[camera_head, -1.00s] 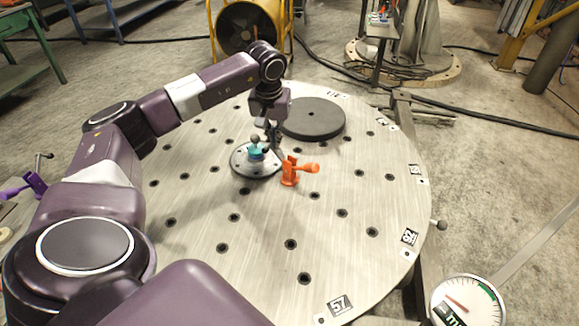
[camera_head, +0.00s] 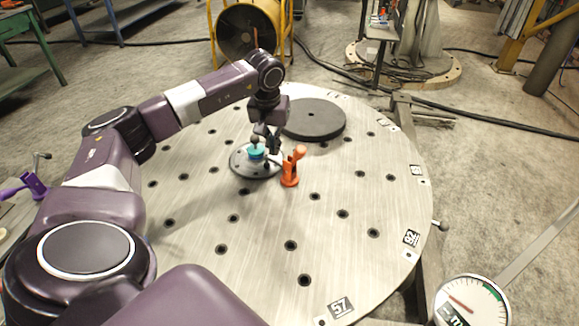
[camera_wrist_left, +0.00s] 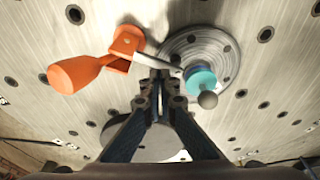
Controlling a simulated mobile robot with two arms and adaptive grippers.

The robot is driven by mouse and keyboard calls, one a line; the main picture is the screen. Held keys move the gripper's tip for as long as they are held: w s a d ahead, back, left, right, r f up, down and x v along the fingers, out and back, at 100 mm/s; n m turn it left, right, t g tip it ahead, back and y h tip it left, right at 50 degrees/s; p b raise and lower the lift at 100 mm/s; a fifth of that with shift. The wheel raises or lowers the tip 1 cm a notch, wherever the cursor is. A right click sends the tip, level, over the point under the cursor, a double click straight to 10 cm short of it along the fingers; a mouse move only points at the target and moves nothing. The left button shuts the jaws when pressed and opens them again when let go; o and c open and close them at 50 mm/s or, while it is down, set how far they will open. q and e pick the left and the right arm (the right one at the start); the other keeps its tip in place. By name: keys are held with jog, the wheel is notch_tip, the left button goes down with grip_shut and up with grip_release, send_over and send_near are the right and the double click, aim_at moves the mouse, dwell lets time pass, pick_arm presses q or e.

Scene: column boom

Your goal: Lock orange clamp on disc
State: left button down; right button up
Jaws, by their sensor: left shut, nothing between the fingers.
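The orange clamp (camera_head: 290,172) stands on the round perforated table, just right of the small grey disc (camera_head: 241,163). Its handle now points up in the head view. In the left wrist view the clamp (camera_wrist_left: 124,42) has its orange handle (camera_wrist_left: 72,74) toward the left, and a grey arm reaches from it over the disc (camera_wrist_left: 212,45). A teal part (camera_wrist_left: 201,80) with a dark ball knob sits on the disc. My left gripper (camera_head: 271,147) is above the disc's right edge, close to the clamp; in the wrist view its fingers (camera_wrist_left: 160,80) are together and empty. My right gripper is out of view.
A larger dark round plate (camera_head: 314,118) lies on the table (camera_head: 330,240) behind the clamp. A purple clamp (camera_head: 24,187) is at the far left. A dial gauge (camera_head: 470,304) is at the lower right. The table's front and right are clear.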

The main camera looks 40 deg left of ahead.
pick_arm(q)
jog(key=shift+r+p, duration=1.85)
jog(key=shift+r, duration=0.35)
jog(key=shift+r+p, duration=1.1)
jog(key=shift+r, duration=0.2)
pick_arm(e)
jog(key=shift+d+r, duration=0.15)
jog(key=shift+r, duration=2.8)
